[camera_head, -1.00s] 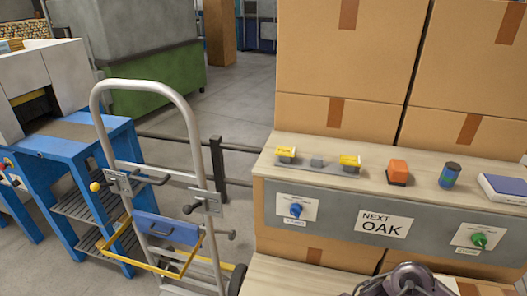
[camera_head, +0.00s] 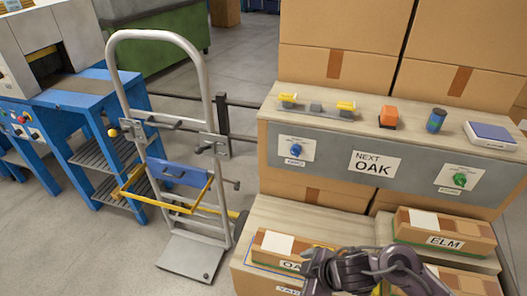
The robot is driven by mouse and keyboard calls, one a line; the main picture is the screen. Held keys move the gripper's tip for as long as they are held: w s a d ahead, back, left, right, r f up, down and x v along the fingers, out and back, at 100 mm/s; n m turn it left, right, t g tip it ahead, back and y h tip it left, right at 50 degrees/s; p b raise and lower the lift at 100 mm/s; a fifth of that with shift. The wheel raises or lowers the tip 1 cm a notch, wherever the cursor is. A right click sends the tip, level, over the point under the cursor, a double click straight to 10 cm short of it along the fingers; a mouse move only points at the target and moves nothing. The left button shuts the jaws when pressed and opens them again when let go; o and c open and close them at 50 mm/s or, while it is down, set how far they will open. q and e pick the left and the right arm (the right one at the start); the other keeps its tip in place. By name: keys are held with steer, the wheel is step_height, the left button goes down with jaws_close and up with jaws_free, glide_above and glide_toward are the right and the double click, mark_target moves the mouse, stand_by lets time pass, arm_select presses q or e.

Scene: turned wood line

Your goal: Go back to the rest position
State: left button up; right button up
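A dark grey jointed part of one of my arms shows at the bottom edge, right of the middle, in the head view. It is in front of the lower shelf and hides part of the box labelled OAK (camera_head: 272,243). I see no gripper fingers on it; anything below it is cut off by the picture edge. My other arm does not show. A box labelled ELM (camera_head: 440,240) lies on the lower shelf to the right of the arm.
An upper shelf holds yellow-ended parts (camera_head: 345,106), an orange block (camera_head: 389,116), a blue-green can (camera_head: 436,120) and a blue-white device (camera_head: 489,134). Its front has a NEXT OAK sign (camera_head: 375,164). A hand truck (camera_head: 211,120) and blue machine (camera_head: 92,102) stand left. Floor before them is clear.

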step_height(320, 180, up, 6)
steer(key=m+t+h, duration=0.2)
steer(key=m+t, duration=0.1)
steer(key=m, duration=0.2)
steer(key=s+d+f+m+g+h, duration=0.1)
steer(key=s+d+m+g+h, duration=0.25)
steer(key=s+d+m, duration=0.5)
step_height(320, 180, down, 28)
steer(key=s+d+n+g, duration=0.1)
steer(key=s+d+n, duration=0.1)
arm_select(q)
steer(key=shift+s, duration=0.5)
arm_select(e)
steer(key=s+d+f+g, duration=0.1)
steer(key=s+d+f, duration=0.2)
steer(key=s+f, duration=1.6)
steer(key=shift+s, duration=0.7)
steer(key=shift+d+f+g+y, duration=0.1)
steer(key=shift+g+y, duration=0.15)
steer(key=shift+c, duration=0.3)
